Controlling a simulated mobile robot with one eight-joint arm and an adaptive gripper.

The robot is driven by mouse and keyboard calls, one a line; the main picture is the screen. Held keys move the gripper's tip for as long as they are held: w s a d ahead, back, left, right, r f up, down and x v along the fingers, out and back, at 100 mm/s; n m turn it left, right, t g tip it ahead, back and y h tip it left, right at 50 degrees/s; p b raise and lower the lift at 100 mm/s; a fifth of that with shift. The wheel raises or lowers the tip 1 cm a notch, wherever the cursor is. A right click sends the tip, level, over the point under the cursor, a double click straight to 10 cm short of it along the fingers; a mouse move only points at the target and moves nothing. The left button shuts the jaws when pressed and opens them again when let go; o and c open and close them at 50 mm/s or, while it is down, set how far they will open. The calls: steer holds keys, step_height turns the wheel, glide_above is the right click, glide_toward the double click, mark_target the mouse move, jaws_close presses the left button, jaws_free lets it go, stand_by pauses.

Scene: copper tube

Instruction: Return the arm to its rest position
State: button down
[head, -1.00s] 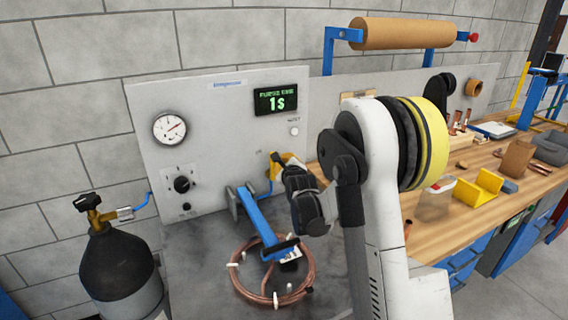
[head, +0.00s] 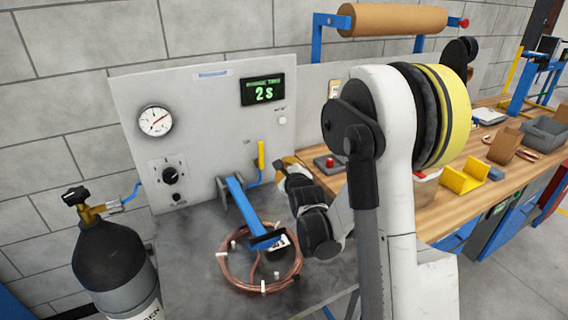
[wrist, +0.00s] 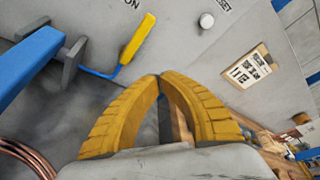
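My gripper (wrist: 160,78) has two ribbed yellow fingers whose tips meet, with nothing seen between them. In the head view my gripper (head: 291,162) is partly hidden by my own arm and is just right of the yellow lever (head: 261,155) on the grey panel (head: 215,110). The lever also shows in the wrist view (wrist: 138,38), apart from the fingers. The copper tube coil (head: 226,272) lies on the grey bench top below a blue clamp arm (head: 245,208).
A dark gas cylinder (head: 113,255) stands at the left. The panel carries a gauge (head: 155,121) and a display (head: 263,90) reading 2 s. A wooden workbench (head: 430,222) with a yellow block (head: 464,178) and a grey bin (head: 543,134) lies to the right.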

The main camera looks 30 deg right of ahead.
steer(key=s+a+r+n+g+y, duration=0.2)
steer(key=s+a+r+n+g, duration=0.3)
steer(key=s+a+n, duration=0.7)
steer(key=s+a+n+g+y, duration=0.1)
steer(key=s+a+n, duration=0.1)
steer(key=s+n, duration=0.6)
steer(key=s+a+f+n+g, duration=0.1)
steer(key=s+a+n+g, duration=0.1)
steer(key=s+n, duration=0.7)
steer(key=s+a, duration=0.1)
steer(key=s, duration=0.3)
steer(key=shift+s+f+y, duration=0.15)
steer(key=shift+f+y, duration=0.1)
steer(key=shift+y, duration=0.15)
